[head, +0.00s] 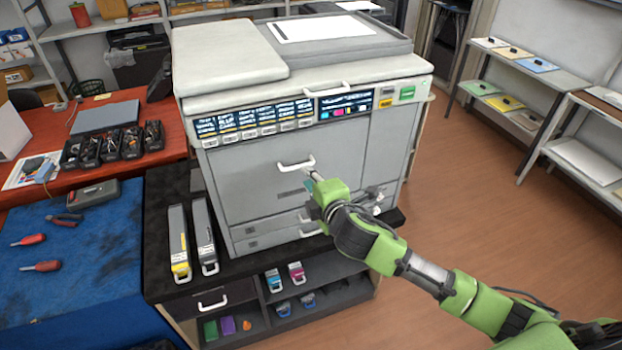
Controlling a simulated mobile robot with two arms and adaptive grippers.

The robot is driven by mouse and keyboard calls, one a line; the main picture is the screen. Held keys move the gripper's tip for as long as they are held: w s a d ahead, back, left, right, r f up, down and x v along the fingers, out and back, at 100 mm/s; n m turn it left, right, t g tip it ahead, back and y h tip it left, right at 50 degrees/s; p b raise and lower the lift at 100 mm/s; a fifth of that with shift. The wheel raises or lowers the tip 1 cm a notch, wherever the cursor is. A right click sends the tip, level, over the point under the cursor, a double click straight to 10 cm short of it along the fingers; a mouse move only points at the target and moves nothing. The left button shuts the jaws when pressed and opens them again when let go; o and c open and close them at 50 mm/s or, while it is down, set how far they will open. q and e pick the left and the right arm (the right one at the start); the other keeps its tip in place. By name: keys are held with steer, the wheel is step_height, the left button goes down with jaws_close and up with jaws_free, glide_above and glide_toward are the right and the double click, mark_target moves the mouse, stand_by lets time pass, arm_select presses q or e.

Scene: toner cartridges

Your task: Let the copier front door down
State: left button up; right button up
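The copier (392,152) is a large grey-white machine on a dark stand. Its front door (245,185) is a flat upright grey panel and looks closed. A white bar handle (295,163) sits at the door's upper middle. My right gripper (312,180) is in front of the door, at the handle's right end and slightly below it. I cannot tell whether the fingers touch the handle or how far apart they are. The green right arm hides the door's lower right part. My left gripper is not in view.
Two long toner cartridges, one with a yellow end (180,245) and one grey (204,235), stand on the stand top left of the copier. Paper drawers (262,240) lie below the door. A blue mat (85,240) with tools is at left. The floor at right is clear.

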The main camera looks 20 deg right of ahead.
mark_target(299, 167)
steer(key=b+x, duration=0.3)
steer(key=x, duration=0.5)
steer(key=shift+w, duration=0.2)
jaws_close()
